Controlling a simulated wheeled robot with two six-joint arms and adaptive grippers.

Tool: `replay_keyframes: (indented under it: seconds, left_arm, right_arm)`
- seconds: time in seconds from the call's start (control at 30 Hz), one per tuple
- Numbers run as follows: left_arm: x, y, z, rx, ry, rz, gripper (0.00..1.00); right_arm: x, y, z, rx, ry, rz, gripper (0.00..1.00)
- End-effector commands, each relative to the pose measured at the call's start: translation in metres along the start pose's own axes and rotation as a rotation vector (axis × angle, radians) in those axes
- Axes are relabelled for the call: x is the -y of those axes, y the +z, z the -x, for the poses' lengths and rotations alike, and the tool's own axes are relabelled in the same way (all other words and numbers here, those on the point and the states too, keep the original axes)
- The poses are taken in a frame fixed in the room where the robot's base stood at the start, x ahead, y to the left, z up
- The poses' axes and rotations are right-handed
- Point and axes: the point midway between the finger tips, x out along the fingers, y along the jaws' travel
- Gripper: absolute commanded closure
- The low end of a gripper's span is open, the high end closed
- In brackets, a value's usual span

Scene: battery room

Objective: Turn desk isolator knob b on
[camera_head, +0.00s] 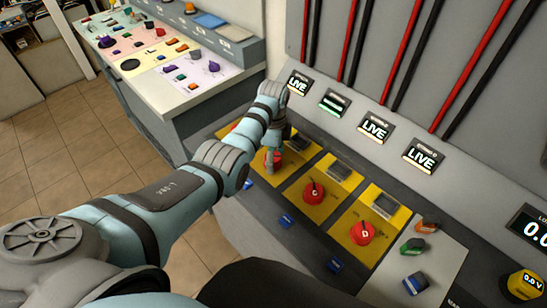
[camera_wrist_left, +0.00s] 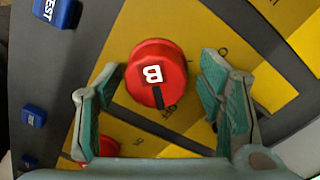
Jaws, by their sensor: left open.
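Knob b is a red round knob marked B (camera_wrist_left: 157,68) on a yellow plate. A dark pointer bar on it points toward the bottom of the left wrist view. In the head view knob b (camera_head: 270,160) is partly hidden by my left gripper (camera_head: 277,150). My left gripper (camera_wrist_left: 162,95) is open, with one finger on each side of the knob. Gaps show between fingers and knob, so it is not gripped. My right gripper is out of view.
Red knobs C (camera_head: 313,193) and D (camera_head: 361,233) stand on neighbouring yellow plates to the right. Blue buttons (camera_head: 287,221) line the front panel. Loose coloured blocks (camera_head: 416,284) lie on a grey surface at right. Another control desk (camera_head: 170,110) stands at the back left.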

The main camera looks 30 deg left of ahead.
Motion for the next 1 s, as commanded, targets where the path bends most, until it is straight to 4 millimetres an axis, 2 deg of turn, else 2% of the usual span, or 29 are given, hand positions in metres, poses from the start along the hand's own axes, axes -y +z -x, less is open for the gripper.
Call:
replay_keyframes:
  seconds: [0.13, 0.43, 0.77, 1.0]
  left_arm:
    - [0.000, 0.000, 0.001, 0.000, 0.000, 0.001, 0.38]
    - [0.000, 0.001, 0.001, 0.000, 0.001, 0.001, 0.86]
    - [-0.001, 0.001, 0.001, -0.001, 0.003, 0.035, 0.86]
    - [-0.001, 0.001, 0.002, -0.004, 0.005, 0.156, 0.86]
  right_arm:
    - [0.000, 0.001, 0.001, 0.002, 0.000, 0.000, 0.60]
    - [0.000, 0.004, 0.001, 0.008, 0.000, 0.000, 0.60]
    - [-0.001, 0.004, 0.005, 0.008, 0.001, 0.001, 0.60]
    - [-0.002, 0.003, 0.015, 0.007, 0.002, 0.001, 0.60]
